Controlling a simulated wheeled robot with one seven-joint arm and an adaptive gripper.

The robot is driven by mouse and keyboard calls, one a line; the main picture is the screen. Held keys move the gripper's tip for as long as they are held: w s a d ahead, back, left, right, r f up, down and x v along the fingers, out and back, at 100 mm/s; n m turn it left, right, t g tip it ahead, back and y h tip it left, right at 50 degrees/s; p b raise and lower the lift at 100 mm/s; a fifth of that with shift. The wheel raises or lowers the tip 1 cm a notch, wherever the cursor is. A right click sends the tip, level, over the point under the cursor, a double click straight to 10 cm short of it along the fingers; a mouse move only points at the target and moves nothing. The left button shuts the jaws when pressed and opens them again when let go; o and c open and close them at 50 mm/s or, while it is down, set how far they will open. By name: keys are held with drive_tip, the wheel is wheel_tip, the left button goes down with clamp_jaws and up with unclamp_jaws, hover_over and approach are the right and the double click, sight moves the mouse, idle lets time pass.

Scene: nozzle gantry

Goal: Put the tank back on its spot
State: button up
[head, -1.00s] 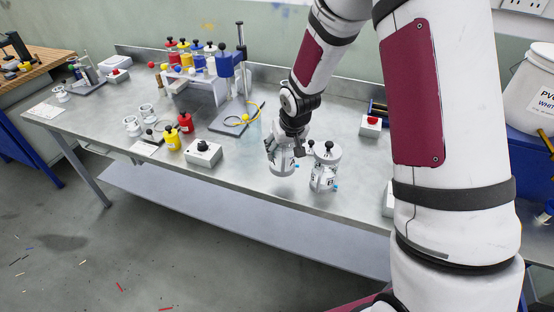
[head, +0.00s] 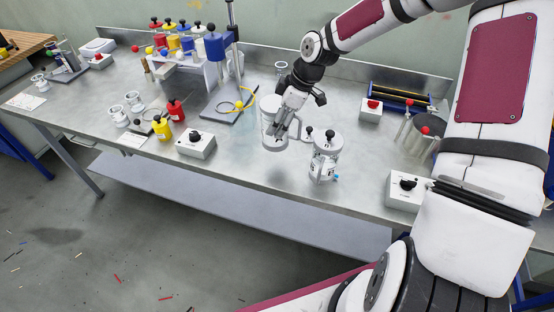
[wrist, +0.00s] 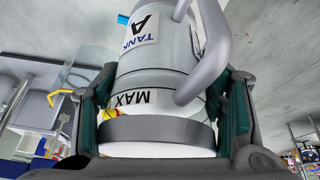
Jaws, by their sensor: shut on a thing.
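My gripper (head: 287,125) is shut on a clear-grey cylindrical tank (head: 270,132) with a side handle. The tank appears held above the bench. In the wrist view, the tank (wrist: 155,70) carries a "TANK A" label and a "MAX" mark, both upside down in the picture. My gripper's green-padded fingers (wrist: 168,115) lie on either side of it. A second, similar tank (head: 325,160) with a black knob and a blue tap stands on the bench, just right and in front of the held one. I cannot tell which place is the tank's spot.
A stand with a blue column (head: 218,75) and a yellow hose is left of my gripper. White boxes with black knobs (head: 196,145) and (head: 407,190) and a red-knobbed box (head: 370,110) stand on the bench (head: 245,175). The front middle of the bench is bare.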

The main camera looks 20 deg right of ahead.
drive_tip(key=shift+w+d+r+n, duration=0.2)
drive_tip(key=shift+d+r+n, duration=0.1)
drive_tip(key=shift+r+n, duration=0.3)
drive_tip(key=shift+f+p, duration=0.45)
drive_tip(key=shift+f, duration=4.3)
drive_tip(key=shift+c, duration=0.2)
drive_tip(key=shift+f, duration=0.1)
drive_tip(key=o, duration=2)
drive_tip(key=shift+s+d, duration=0.1)
